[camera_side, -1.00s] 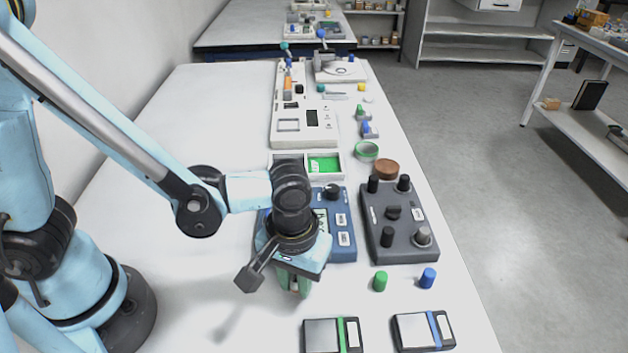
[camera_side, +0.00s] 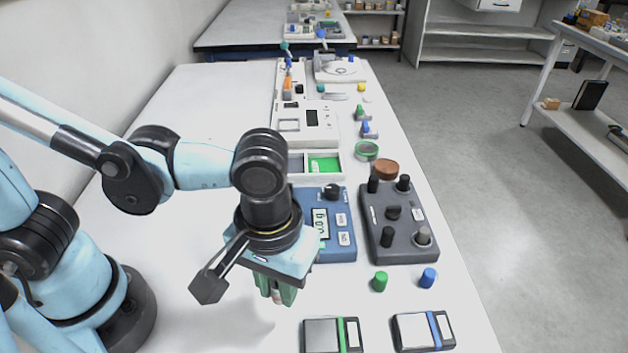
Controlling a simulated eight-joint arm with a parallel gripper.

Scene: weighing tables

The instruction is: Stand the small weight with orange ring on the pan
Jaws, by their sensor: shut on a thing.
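My gripper (camera_side: 275,294) is above the white table, pointing down, left of the small scales. Its green fingers are shut on a small weight (camera_side: 277,297), of which only a small pale and reddish part shows between them. An orange ring cannot be made out clearly. Two small scales with flat grey pans lie at the front: one with a green stripe (camera_side: 322,336) and one with a blue stripe (camera_side: 411,332). Both pans look empty. Which pan the task means cannot be told.
A green weight (camera_side: 380,281) and a blue weight (camera_side: 428,279) stand behind the scales. A blue device with a display (camera_side: 343,240) and a dark grey knobbed box (camera_side: 402,245) stand farther back. The table (camera_side: 190,275) is clear to the left.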

